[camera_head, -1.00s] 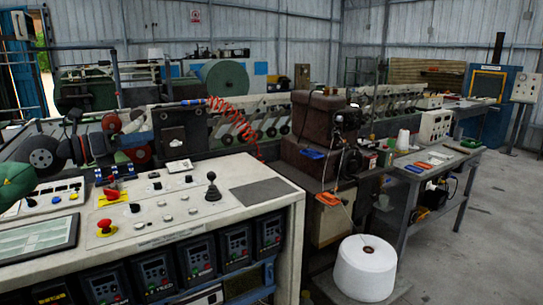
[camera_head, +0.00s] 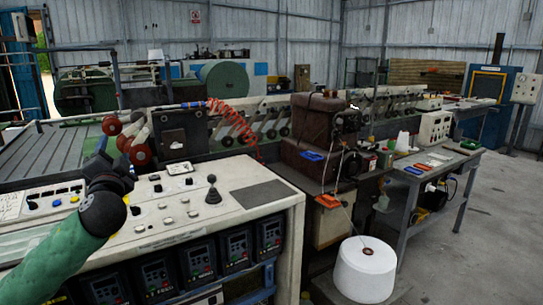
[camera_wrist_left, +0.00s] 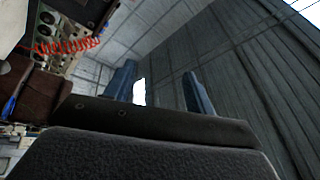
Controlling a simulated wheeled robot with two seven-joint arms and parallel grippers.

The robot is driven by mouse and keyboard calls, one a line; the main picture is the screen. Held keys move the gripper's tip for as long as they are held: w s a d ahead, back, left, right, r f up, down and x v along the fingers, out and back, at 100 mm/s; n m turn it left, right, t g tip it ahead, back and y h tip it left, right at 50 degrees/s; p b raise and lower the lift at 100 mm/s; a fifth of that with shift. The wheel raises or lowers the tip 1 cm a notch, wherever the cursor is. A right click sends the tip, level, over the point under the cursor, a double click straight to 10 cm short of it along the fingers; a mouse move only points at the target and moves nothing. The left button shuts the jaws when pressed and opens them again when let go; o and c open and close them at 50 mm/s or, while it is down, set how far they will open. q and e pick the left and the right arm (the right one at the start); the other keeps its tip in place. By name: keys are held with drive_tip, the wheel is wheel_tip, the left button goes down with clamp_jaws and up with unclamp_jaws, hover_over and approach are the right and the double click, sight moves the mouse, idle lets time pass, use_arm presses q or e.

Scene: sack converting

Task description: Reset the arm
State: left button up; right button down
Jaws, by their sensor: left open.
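My left arm comes in from the left in the head view, with a green link and a dark round joint over the control desk (camera_head: 255,192). My left gripper (camera_head: 103,150) is dark and points up and away, above the desk's left part. In the left wrist view its two blue-grey fingers (camera_wrist_left: 160,88) stand apart with nothing between them; only the wall and a bright opening show behind. The arm hides part of the desk's buttons and the left screen. My right gripper is not in view.
A black joystick (camera_head: 212,190) stands on the desk. Behind are a dark box (camera_head: 184,133) and a red coiled hose (camera_head: 232,117). A side table (camera_head: 437,160) bears small tools. The floor at right is clear.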

use_arm(q)
drive_tip(key=s+d+f+n+g+h+p, duration=0.15)
drive_tip(key=s+d+f+g, duration=0.25)
drive_tip(key=f, duration=0.7)
drive_tip(key=s+d+f+g+h, duration=0.2)
drive_tip(key=s+d+f+g, duration=0.15)
drive_tip(key=f, duration=0.85)
drive_tip(key=s+d+f+n+g+h+p, duration=0.15)
drive_tip(key=s+d+f+g, duration=0.3)
drive_tip(key=f, duration=0.65)
drive_tip(key=s+d+f+g+h, duration=0.1)
drive_tip(key=s+d+f, duration=0.3)
drive_tip(key=s, duration=0.6)
drive_tip(key=s+d+f+n+g+h+p, duration=0.1)
drive_tip(key=s+d+f+g, duration=0.2)
drive_tip(key=s+f, duration=0.6)
drive_tip(key=s+d+f+n+g+h, duration=0.1)
drive_tip(key=s+d+f, duration=0.4)
drive_tip(key=s, duration=0.6)
wheel_tip(320, 180, down, 2)
drive_tip(key=shift+d+f+g+h+p, duration=0.15)
drive_tip(key=shift+d+g+h+p, duration=0.1)
drive_tip(key=shift+g+h+p, duration=0.25)
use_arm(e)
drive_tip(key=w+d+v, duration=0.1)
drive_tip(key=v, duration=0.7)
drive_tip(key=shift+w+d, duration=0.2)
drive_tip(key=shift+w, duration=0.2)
